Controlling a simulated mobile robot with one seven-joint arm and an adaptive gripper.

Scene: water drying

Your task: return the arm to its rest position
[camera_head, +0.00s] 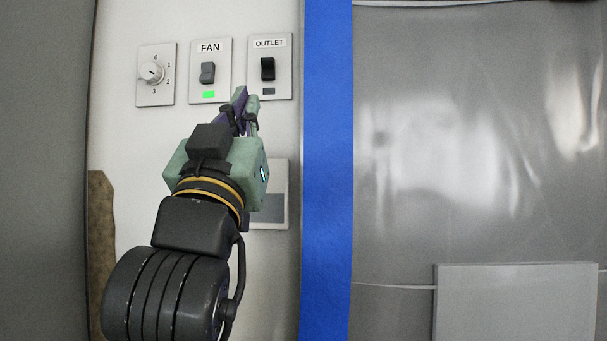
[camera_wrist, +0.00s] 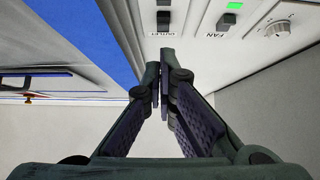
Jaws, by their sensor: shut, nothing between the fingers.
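My gripper (camera_head: 247,97) is raised in front of the white wall panel in the head view, with its fingertips just below the outlet switch. In the wrist view my gripper (camera_wrist: 163,73) shows its two fingers brought together at the tips with nothing between them. The black outlet switch (camera_head: 268,68) has an unlit dark indicator below it. The grey fan switch (camera_head: 207,72) has a lit green indicator (camera_head: 209,95) below it. Whether the fingertips touch the panel cannot be told. My arm covers the lower left of the panel.
A rotary dial (camera_head: 152,72) sits left of the fan switch. A grey plate (camera_head: 279,192) is partly hidden behind my gripper. A vertical blue strip (camera_head: 327,170) borders the panel. A grey box (camera_head: 517,300) is at the lower right, and the shiny grey surface (camera_head: 400,240) left of it is open.

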